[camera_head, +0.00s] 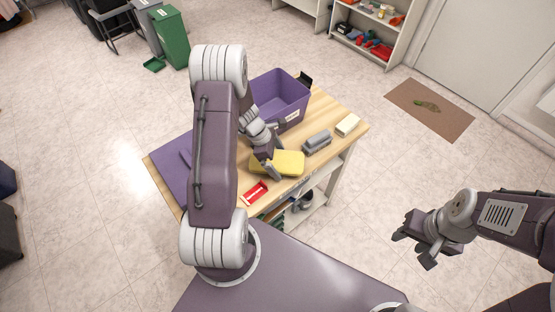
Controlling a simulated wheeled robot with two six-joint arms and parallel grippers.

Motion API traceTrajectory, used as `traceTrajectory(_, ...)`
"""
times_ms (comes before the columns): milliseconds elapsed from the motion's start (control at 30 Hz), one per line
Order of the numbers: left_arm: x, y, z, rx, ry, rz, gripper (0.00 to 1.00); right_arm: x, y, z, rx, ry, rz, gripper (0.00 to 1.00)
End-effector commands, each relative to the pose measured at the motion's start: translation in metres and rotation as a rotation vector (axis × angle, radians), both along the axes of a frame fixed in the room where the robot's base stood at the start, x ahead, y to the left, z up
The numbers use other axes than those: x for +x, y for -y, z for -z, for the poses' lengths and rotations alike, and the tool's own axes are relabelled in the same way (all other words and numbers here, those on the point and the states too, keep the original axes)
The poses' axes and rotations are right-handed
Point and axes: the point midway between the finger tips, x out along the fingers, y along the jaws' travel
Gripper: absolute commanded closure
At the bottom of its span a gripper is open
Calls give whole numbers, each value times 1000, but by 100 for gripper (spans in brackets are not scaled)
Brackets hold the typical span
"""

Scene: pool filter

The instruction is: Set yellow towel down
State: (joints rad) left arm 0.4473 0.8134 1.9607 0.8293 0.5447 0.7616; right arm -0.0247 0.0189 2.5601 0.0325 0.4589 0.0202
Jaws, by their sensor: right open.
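The yellow towel (286,162) is a flat, folded-looking piece at the front edge of the wooden table (330,108). It looks to lie on or just over the tabletop; I cannot tell which. My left gripper (267,166) reaches down at the towel's left end, its fingers touching or right beside it. Its arm hides part of the jaws, so I cannot tell whether they grip the towel. My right gripper (412,249) is open and empty, out over the floor to the right of the table.
A purple bin (287,92) stands at the table's back. A grey block-like item (317,142), a cream block (347,125) and a red item (254,193) lie near the towel. A purple mat (168,163) covers the left end. The table's lower shelf holds dark items.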

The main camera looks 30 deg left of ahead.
Motion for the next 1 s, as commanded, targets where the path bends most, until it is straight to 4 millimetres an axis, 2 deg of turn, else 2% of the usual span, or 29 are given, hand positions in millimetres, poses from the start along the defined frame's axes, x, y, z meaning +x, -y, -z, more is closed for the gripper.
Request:
traceTrajectory(167, 0, 0, -1, 0, 0, 0, 0, 0, 0, -1, 0, 0, 0, 55)
traceTrajectory(267, 0, -2, -9, 1, 2, 0, 0, 0, 0, -5, 0, 0, 0, 55)
traceTrajectory(600, -12, -31, -86, 3, 5, 0, 0, 0, 0, -21, 0, 0, 0, 55)
traceTrajectory(700, -15, -37, -102, 2, 4, -1, 0, 0, 0, -23, 0, 0, 0, 55)
traceTrajectory(800, -17, -41, -111, 1, 2, -1, 0, 0, 0, -24, 0, 0, 0, 55)
traceTrajectory(1000, -19, -39, -116, 9, 4, 28, 0, 0, 0, -24, 0, 0, 0, 55)
